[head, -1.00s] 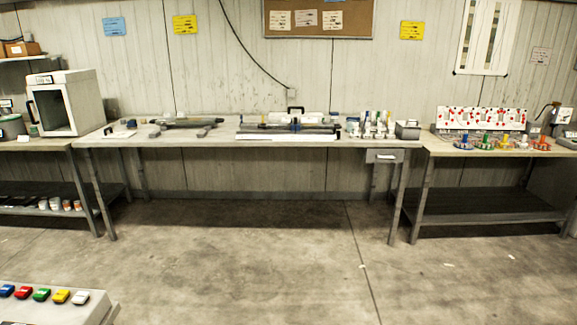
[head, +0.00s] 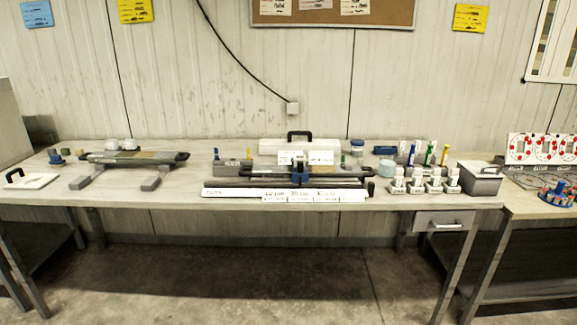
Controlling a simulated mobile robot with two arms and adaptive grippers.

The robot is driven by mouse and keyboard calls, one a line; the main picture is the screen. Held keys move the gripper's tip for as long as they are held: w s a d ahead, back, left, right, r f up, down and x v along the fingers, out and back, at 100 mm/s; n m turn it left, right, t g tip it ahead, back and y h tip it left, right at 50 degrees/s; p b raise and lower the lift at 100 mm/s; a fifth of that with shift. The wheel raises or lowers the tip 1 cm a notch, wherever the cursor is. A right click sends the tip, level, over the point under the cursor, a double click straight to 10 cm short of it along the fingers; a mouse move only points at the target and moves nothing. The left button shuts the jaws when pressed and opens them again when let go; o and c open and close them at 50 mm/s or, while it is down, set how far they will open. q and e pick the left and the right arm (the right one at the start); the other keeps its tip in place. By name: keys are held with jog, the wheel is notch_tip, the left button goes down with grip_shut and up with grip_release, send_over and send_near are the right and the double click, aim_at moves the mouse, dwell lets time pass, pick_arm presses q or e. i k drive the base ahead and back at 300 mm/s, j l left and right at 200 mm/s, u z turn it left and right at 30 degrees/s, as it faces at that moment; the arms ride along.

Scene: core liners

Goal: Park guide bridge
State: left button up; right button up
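A fixture with long dark rails (head: 285,182) stands at the middle of the long table, with a white ruler-like strip (head: 235,193) along its front. A small blue piece (head: 298,165) sits over the rails near their middle. Behind them is a pale block with a black arched handle (head: 300,136). I cannot tell for sure which of these is the guide bridge. A dark elongated tray-like part (head: 135,157) rests on grey supports (head: 90,177) to the left. Neither of my grippers is in view.
The long table (head: 420,203) has a drawer (head: 444,222) at its right. White bottles (head: 434,181), coloured markers (head: 429,155) and a grey lidded box (head: 478,180) stand near its right end. A white plate with a black handle (head: 30,180) lies at the left. Floor in front looks clear.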

aim_at(301, 171)
jog(key=i+l, duration=0.1)
jog(key=i, duration=0.35)
jog(key=i+l, duration=0.1)
jog(key=i, duration=0.35)
jog(key=i+l, duration=0.1)
jog(key=i, duration=0.35)
jog(key=k+l+u, duration=0.15)
jog(key=l, duration=0.35)
jog(key=l+u, duration=0.2)
jog(key=l, duration=0.25)
jog(key=k+l+u, duration=0.15)
jog(key=l, duration=0.3)
jog(key=k+l+u, duration=0.15)
jog(key=l, duration=0.3)
jog(key=k+l+u, duration=0.15)
jog(key=k+l, duration=0.15)
jog(key=k+l+u, duration=0.2)
jog(key=l, duration=0.3)
